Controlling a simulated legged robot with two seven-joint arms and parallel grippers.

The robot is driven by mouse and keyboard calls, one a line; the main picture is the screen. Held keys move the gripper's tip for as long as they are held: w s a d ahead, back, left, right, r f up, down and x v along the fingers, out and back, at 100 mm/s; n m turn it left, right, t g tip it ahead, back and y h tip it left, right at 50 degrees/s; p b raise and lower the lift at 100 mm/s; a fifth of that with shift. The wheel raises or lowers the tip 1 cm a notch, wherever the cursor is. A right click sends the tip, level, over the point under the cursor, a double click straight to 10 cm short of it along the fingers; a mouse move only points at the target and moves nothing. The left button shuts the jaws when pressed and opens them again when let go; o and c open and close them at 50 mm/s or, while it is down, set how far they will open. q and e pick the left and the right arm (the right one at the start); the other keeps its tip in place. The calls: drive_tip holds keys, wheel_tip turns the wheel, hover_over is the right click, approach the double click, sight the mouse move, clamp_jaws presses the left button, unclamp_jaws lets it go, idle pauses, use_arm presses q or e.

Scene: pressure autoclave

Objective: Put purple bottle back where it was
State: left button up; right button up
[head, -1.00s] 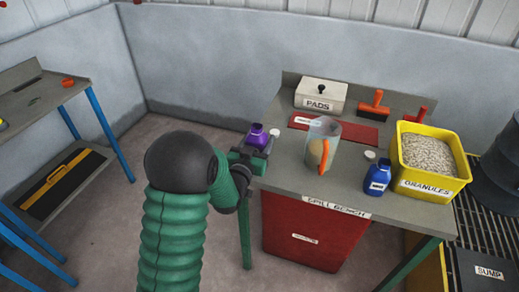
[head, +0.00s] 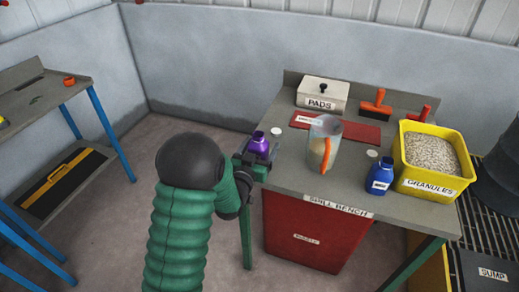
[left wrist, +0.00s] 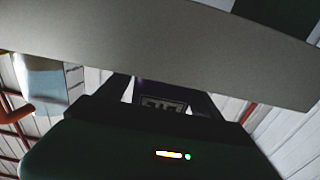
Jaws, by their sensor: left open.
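The purple bottle (head: 259,144) is uncapped and looks upright at the left end of the spill bench (head: 285,176). A white cap (head: 276,132) lies on the bench just beside it. My left gripper (head: 254,158) is open at the bench's left edge, with its fingers around the lower part of the bottle, hiding its base. In the left wrist view the dark bottle (left wrist: 163,101), with its label, shows between the fingers, close to the bench edge. I cannot tell whether a finger touches it. My right gripper is not in view.
A clear jug (head: 322,145) with an orange handle stands to the right of the bottle. Farther right are a blue bottle (head: 380,176), its white cap and a yellow granules bin (head: 433,184). Behind are a red mat (head: 352,132) and a pads box (head: 322,93).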

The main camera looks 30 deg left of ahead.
use_arm(q)
drive_tip(key=shift+s+d, duration=0.1)
drive_tip(key=shift+s, duration=0.25)
drive_tip(key=v, duration=0.8)
drive_tip(key=shift+s+r+p, duration=0.15)
drive_tip(key=shift+s+p, duration=0.15)
drive_tip(key=shift+s, duration=0.1)
drive_tip(key=r+p, duration=0.1)
drive_tip(key=p, duration=0.2)
drive_tip(key=shift+d+p, duration=0.1)
drive_tip(key=shift+p, duration=0.3)
drive_tip(key=s+p, duration=0.1)
drive_tip(key=p, duration=0.1)
drive_tip(key=s+f+p, duration=0.1)
drive_tip(key=p, duration=0.2)
drive_tip(key=shift+s+d+f+p, duration=0.1)
drive_tip(key=shift+s+d+p, duration=0.1)
drive_tip(key=shift+p, duration=0.15)
